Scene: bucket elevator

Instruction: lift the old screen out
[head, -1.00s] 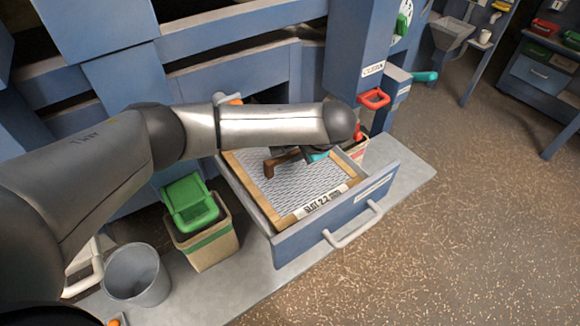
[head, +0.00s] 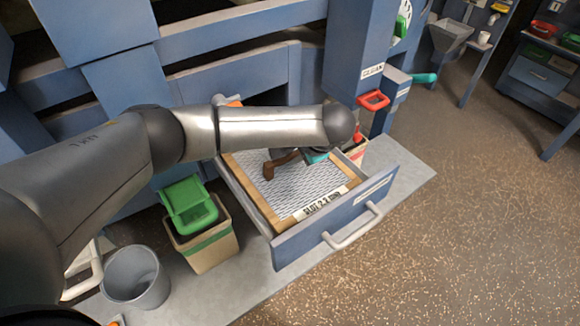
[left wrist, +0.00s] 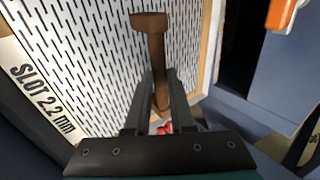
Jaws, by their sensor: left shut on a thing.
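The screen (head: 300,184) is a slotted metal sheet in a wooden frame, labelled "SLOT 2.2 mm", lying in the open blue drawer (head: 333,221). It fills much of the left wrist view (left wrist: 90,60). My left gripper (left wrist: 157,80) is above the screen, shut on a brown T-shaped handle (left wrist: 160,92), whose crosspiece points away from my fingers. The handle also shows in the head view (head: 280,164). I cannot tell whether the handle is joined to the screen. My left forearm hides the drawer's back. My right gripper is not in view.
A green container (head: 190,205) sits on a tan bin (head: 209,251) left of the drawer, near a grey bucket (head: 136,277). A blue post with a red handle (head: 373,100) stands behind the drawer's right side. The floor to the right is open.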

